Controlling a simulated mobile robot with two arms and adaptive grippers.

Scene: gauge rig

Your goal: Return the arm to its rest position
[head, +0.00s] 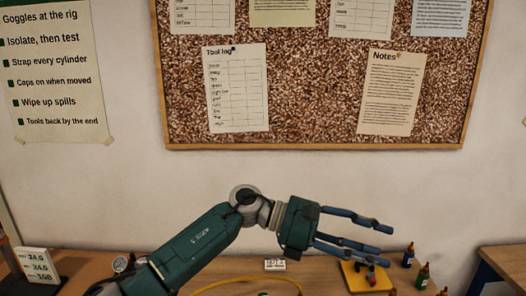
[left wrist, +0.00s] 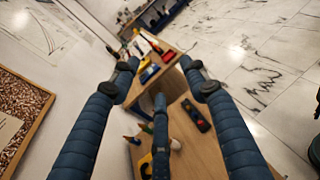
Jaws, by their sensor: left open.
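My left arm comes in from the lower left in the head view and reaches right above the wooden bench (head: 215,268). My left gripper (head: 386,243) is at its end, with its dark blue fingers spread and pointing right. Nothing is between the fingers. The left wrist view also shows the gripper (left wrist: 159,66), its fingers apart, with the bench and floor beyond them. My right gripper is in neither view.
A yellow tray (head: 353,278) with small items lies below the fingers, and small bottles (head: 408,256) stand to its right. A yellow hose (head: 240,281), a round gauge (head: 120,264) and a white number stand (head: 38,266) are on the bench. A corkboard (head: 310,100) hangs behind.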

